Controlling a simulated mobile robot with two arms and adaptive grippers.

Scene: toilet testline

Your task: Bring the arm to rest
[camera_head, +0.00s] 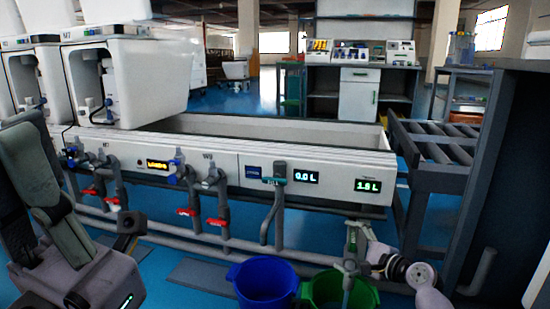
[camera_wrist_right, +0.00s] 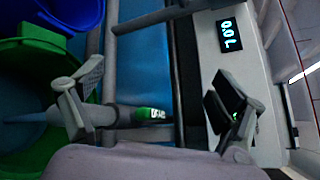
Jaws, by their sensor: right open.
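My right gripper (camera_head: 352,238) reaches in from the lower right in the head view, above the green bucket (camera_head: 365,296). In the right wrist view its two fingers (camera_wrist_right: 165,105) are spread wide apart. My left arm (camera_head: 75,270) is folded at the lower left of the head view. Its gripper cannot be made out.
A white test bench (camera_head: 330,155) with taps, red handles and displays spans the middle. A blue bucket (camera_head: 262,285) stands beside the green one. White toilet units (camera_head: 145,80) stand at left, a roller rack (camera_head: 435,150) at right. Blue floor shows behind.

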